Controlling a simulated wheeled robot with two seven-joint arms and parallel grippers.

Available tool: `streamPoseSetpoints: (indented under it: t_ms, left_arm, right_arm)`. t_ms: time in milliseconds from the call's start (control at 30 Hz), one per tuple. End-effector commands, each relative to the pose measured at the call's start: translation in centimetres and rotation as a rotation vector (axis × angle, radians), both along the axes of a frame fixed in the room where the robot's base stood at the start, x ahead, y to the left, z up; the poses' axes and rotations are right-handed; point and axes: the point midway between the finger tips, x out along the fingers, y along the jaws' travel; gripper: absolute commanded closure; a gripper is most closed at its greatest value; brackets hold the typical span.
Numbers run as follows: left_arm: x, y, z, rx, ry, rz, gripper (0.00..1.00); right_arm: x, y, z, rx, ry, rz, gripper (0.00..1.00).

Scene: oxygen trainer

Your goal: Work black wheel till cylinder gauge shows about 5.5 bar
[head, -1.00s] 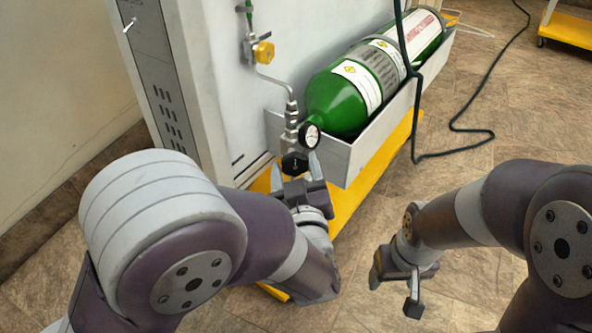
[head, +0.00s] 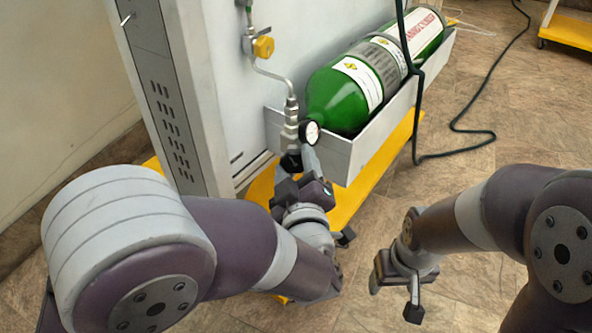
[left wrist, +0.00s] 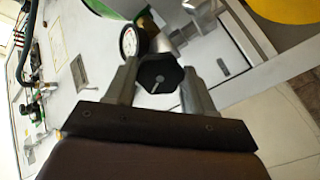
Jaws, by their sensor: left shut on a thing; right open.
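The black wheel (left wrist: 160,76) sits between the fingers of my left gripper (left wrist: 160,82) in the left wrist view, and the gripper is shut on it. In the head view the wheel (head: 291,161) shows only in part, behind the fingers of my left gripper (head: 294,170). The round white cylinder gauge (head: 309,132) is just above the wheel; it also shows in the left wrist view (left wrist: 129,41). Its reading is too small to make out. The green cylinder (head: 337,97) lies in a grey tray. My right gripper (head: 398,290) is open and empty over the floor.
The grey tray (head: 345,160) and a yellow base (head: 345,205) are beside my left gripper. A yellow knob (head: 263,47) is on the pipe above. A dark hose (head: 418,105) hangs over the cylinder and runs across the floor.

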Motion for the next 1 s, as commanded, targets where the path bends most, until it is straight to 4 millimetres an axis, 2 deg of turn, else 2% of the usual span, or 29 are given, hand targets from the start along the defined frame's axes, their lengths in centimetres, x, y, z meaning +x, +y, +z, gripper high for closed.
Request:
streamPoseSetpoints:
  t_ms: [200,500,1000]
  left_arm:
    - [0.0,0.0,-0.4,-0.184,-0.018,0.000,0.77]
    - [0.0,0.0,-0.3,-0.371,-0.037,-0.001,0.77]
    - [0.0,0.0,-0.1,-0.472,-0.045,0.000,0.77]
  right_arm:
    - [0.0,0.0,-1.5,0.000,0.000,0.000,0.33]
    - [0.0,0.0,-2.7,0.000,0.000,0.000,0.33]
    - [0.0,0.0,-3.3,0.000,0.000,0.000,0.33]
